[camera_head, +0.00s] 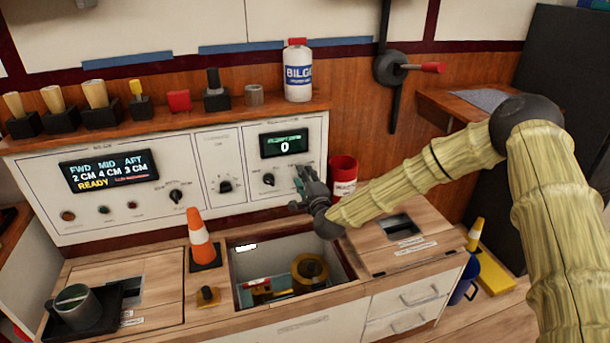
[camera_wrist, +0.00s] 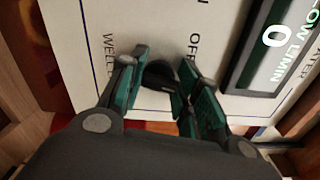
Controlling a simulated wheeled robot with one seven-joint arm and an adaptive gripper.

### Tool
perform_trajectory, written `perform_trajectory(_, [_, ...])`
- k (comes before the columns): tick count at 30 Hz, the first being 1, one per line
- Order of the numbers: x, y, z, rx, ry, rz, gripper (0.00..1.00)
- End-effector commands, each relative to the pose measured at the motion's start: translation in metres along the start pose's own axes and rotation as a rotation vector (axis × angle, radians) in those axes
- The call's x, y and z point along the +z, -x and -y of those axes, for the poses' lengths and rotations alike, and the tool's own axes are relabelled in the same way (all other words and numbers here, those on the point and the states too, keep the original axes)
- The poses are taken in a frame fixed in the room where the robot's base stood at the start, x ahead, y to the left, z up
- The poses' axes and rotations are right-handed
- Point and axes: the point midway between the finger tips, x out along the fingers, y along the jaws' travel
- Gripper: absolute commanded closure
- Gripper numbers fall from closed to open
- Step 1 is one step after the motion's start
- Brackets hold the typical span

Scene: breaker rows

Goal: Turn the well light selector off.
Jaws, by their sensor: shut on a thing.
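The well light selector is a black rotary knob (camera_wrist: 160,74) on the white panel, seen in the wrist view between my fingers. Beside it are printed "WELL", partly cut off, and "OFF", with another label ending in "N". My gripper (camera_wrist: 160,80) is shut on this knob, one green-padded finger on each side. A small light mark shows on the knob, but I cannot tell which label it points at. In the head view my gripper (camera_head: 308,186) is at the panel's right part, below the display reading 0, and hides the knob.
Another black knob (camera_head: 268,180) sits just left of my gripper, and a black switch (camera_head: 225,186) further left. A red can (camera_head: 343,177) stands close on the right. An open well (camera_head: 238,290) with parts lies below, beside an orange cone (camera_head: 200,240).

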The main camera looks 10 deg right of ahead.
Motion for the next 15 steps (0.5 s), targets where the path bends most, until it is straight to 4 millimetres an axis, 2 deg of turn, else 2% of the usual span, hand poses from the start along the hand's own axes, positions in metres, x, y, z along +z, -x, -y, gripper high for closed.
perform_trajectory(15, [0.0006, 0.0006, -0.0018, 0.002, 0.491, 0.002, 0.91])
